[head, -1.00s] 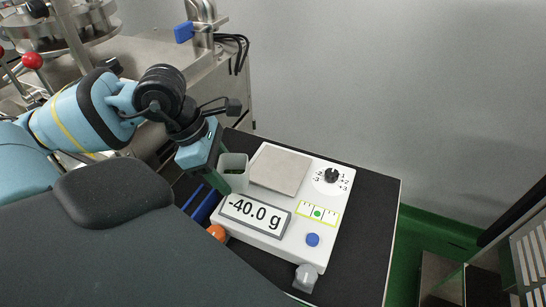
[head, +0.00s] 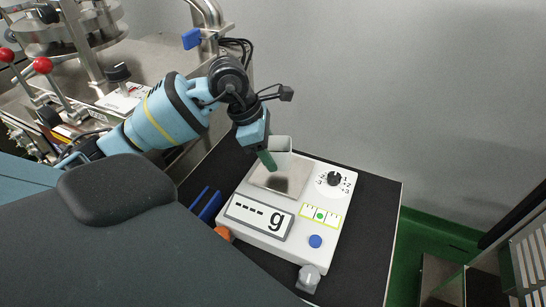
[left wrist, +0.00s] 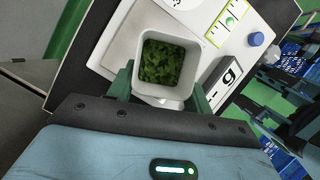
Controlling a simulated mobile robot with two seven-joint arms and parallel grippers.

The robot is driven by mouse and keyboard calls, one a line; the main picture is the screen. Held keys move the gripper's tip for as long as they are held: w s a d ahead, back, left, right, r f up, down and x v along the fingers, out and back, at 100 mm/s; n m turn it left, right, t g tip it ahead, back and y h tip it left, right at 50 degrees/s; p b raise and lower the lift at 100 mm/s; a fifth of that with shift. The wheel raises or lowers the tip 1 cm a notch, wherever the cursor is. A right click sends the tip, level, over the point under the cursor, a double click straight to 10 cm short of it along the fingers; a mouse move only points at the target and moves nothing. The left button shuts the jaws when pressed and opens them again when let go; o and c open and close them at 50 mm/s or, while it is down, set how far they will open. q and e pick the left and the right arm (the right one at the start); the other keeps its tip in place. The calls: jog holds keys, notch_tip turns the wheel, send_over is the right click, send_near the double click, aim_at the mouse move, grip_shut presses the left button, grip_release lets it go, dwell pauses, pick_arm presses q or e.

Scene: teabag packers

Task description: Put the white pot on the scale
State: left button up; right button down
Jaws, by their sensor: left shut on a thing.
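The white pot (head: 282,144) is over the far part of the scale's metal plate (head: 290,178) in the head view, partly hidden by my gripper. In the left wrist view the pot (left wrist: 188,91) is upright with green leaves inside. My left gripper (head: 267,160) is shut on the pot, its green fingers on opposite sides of it. I cannot tell whether the pot's base touches the plate. The white scale (head: 272,240) stands on a black tabletop, and its display (head: 258,215) shows dashes and "g". My right gripper is not in view.
A black knob (head: 334,178) and a blue button (head: 315,241) are on the scale's right side. A grey knob (head: 308,277) sits at its front. Blue and orange items lie left of it. The black tabletop (head: 368,220) is clear to the right.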

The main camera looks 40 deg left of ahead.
pick_arm(q)
jog(key=shift+w, duration=0.35)
jog(key=shift+w, duration=0.15)
jog(key=shift+w+d, duration=0.1)
jog(key=shift+w, duration=0.15)
jog(key=shift+f, duration=1.85)
jog(key=shift+f, duration=0.1)
jog(key=shift+f, duration=0.15)
jog(key=o, duration=1)
jog(key=shift+v, duration=4)
